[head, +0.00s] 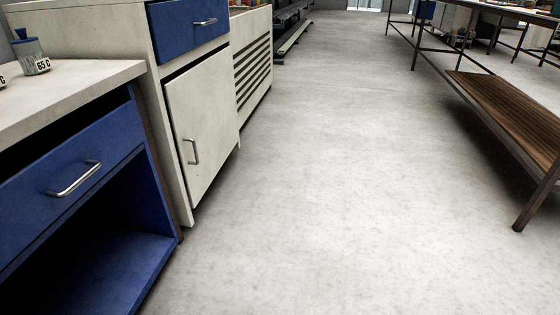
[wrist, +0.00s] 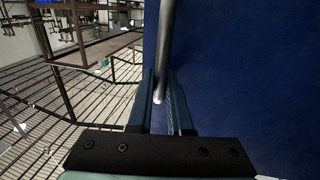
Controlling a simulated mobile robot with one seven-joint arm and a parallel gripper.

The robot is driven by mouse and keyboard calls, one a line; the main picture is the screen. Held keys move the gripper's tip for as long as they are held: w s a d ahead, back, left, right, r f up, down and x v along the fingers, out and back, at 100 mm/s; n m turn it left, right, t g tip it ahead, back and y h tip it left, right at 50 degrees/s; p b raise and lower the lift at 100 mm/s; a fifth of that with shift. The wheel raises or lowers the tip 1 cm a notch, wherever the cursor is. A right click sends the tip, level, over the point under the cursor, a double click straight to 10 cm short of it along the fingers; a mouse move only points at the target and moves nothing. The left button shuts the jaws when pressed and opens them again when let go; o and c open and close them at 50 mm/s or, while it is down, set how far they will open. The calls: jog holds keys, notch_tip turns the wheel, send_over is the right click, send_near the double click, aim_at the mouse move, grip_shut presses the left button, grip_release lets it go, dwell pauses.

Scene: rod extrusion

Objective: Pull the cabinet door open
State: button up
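In the wrist view, a grey metal bar handle (wrist: 165,45) runs down in front of a flat blue panel (wrist: 245,75). My gripper (wrist: 160,75) has its two fingers on either side of the handle's lower end. I cannot tell whether the fingers press on the bar or only surround it. My gripper is not in the head view, and I cannot tell there which panel it is at. In the head view, a white cabinet door (head: 203,120) with a metal handle (head: 191,151) stands at the left, below a blue drawer (head: 180,32). The door looks closed.
A blue drawer unit (head: 75,195) with an open lower bay stands at near left, a small jar (head: 35,60) on its top. A long bench with a wooden lower shelf (head: 515,115) stands at the right. The pale floor (head: 330,180) between is clear.

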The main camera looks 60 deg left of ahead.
jog(key=o, duration=0.4)
jog(key=p+v, duration=0.1)
jog(key=v, duration=1.2)
jog(key=shift+p, duration=0.4)
